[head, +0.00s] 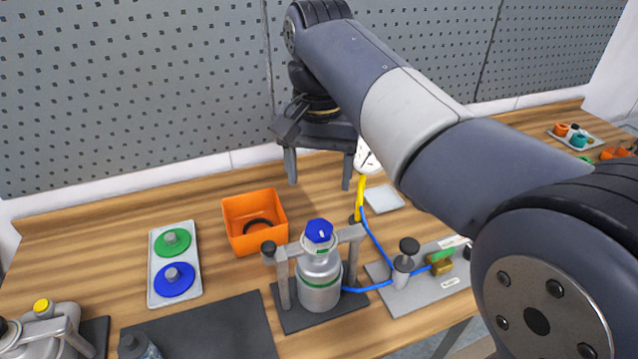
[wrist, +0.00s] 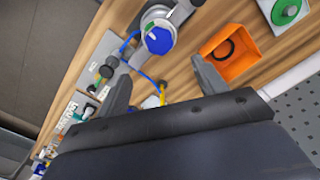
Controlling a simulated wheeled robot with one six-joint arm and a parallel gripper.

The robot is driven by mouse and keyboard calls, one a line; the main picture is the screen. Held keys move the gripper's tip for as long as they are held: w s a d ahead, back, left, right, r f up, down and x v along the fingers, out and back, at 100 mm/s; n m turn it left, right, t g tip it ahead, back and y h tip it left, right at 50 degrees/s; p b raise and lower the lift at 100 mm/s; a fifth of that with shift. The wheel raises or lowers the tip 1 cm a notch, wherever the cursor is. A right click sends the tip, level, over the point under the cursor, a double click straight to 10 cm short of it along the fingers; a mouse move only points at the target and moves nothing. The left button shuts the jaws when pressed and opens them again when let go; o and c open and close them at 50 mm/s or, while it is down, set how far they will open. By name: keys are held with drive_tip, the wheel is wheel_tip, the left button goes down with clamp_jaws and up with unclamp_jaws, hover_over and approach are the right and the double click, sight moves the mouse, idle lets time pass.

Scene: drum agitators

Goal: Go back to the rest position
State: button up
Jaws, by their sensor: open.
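My gripper (head: 319,182) is open and empty, with its fingers pointing down. In the head view it hangs above the back of the wooden bench, behind the metal bottle (head: 320,277) with the blue cap (head: 319,231). In the wrist view the two fingers (wrist: 162,90) are spread wide with nothing between them. The bottle also shows in the wrist view (wrist: 163,14), upright in its grey clamp stand (head: 283,279). My arm crosses the right half of the head view and hides part of the bench.
An orange bin (head: 236,240) holding a black ring stands left of the bottle. A tray (head: 154,282) with green and blue lids is farther left. A blue hose (head: 376,238) runs to a valve plate (head: 405,296) on the right. A grey pegboard (head: 130,90) rises behind the bench.

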sight(318, 227)
idle(0.3)
wheel_tip(318, 227, down, 11)
drive_tip(key=shift+r, duration=0.1)
idle(0.4)
idle(0.4)
drive_tip(key=shift+f, duration=0.2)
drive_tip(key=n+b, duration=0.1)
drive_tip(key=n, duration=0.2)
drive_tip(key=shift+r+b, duration=0.1)
drive_tip(key=shift+b, duration=0.2)
drive_tip(key=n+b, duration=0.2)
drive_tip(key=n, duration=0.2)
drive_tip(key=n+b, duration=0.2)
drive_tip(key=n, duration=0.1)
drive_tip(key=shift+a+n, duration=0.1)
drive_tip(key=shift+n, duration=0.2)
drive_tip(key=n+b, duration=0.2)
drive_tip(key=n, duration=0.1)
drive_tip(key=shift+n+b, duration=0.4)
drive_tip(key=shift+n, duration=0.3)
wheel_tip(318, 227, up, 8)
drive_tip(key=shift+f+p, duration=0.15)
drive_tip(key=shift+p, duration=0.4)
